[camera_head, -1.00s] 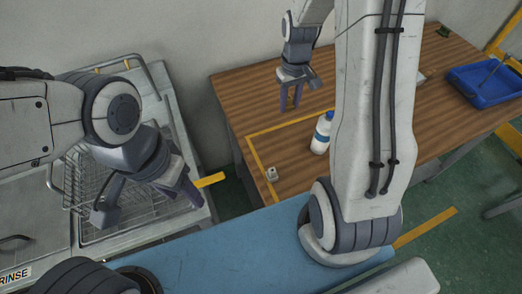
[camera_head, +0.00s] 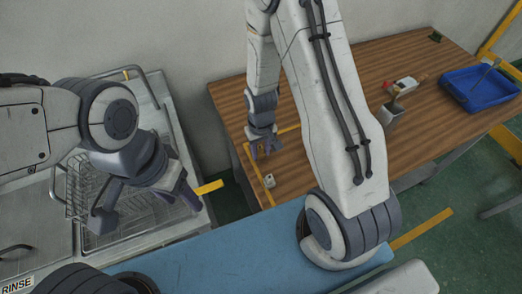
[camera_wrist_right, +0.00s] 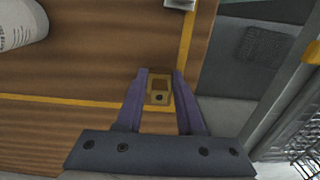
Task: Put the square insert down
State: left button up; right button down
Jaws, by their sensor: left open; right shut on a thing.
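The square insert (camera_wrist_right: 159,87) is a small brass-coloured block with a dark hole, seen between the purple fingertips in the right wrist view. My right gripper (camera_head: 266,150) is shut on it over the left part of the wooden table (camera_head: 235,100). In the wrist view the insert overlaps the yellow tape line; I cannot tell whether it touches the table. In the head view the insert is too small or hidden to make out. My left gripper (camera_head: 148,207) is open and empty over the wire rack at the left.
A small metal piece (camera_head: 269,181) lies nearer the table's front. A white bottle (camera_wrist_right: 18,25) shows in the wrist view; my right arm hides it in the head view. A blue tray (camera_head: 482,88) and a grey container (camera_head: 390,113) stand at right. The wire rack (camera_head: 85,190) is at left.

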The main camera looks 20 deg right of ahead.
aim_at(261, 149)
jog(key=shift+f, duration=0.3)
jog(key=shift+f, duration=0.15)
jog(key=c, duration=0.5)
grip_release()
notch_tip(261, 149, up, 12)
jog(key=shift+f+b, duration=0.1)
jog(key=shift+b, duration=0.4)
jog(key=s+a+r+n, duration=0.2)
jog(key=s+a+r, duration=0.1)
jog(key=s, duration=0.3)
jog(key=s+a+r+n, duration=0.2)
jog(key=s+a+r, duration=0.2)
jog(key=s+a, duration=0.1)
jog(key=s+a+r+n+y, duration=0.1)
jog(key=s+a+r+n, duration=0.2)
jog(key=s, duration=0.3)
jog(key=shift+s+a+r, duration=0.35)
jog(key=shift+a+r, duration=0.2)
jog(key=shift+a, duration=0.2)
